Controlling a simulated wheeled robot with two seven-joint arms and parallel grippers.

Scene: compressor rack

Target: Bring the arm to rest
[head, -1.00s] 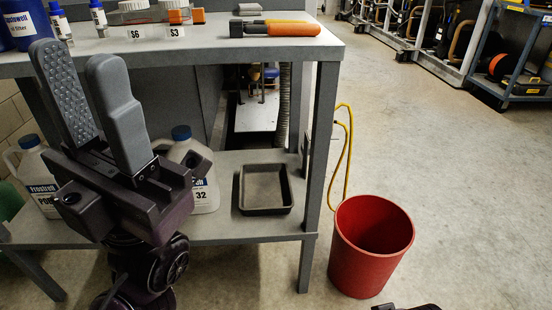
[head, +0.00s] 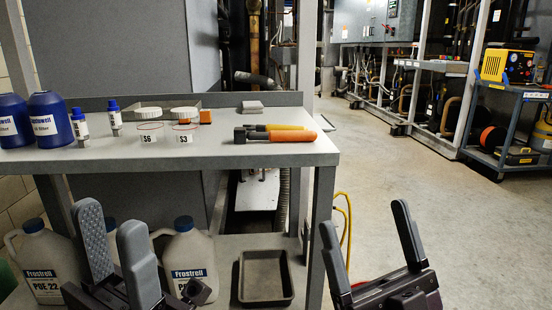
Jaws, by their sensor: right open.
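My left gripper (head: 109,216) is at the lower left, fingers pointing up, in front of the bench and its lower shelf. A gap shows between its fingers, and I see nothing held. My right gripper (head: 364,217) is at the bottom, right of the bench leg, fingers up, wide open and empty. It stands clear of the bench, in front of the yellow hose (head: 345,222). The lower parts of both arms are outside the view.
The grey bench (head: 225,155) carries blue jars (head: 50,122), small bottles, labelled dishes and an orange-handled tool (head: 280,135). Below are white jugs (head: 190,255) and a black tray (head: 265,278). The red bucket is mostly hidden behind my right gripper. Floor (head: 450,210) at right is clear.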

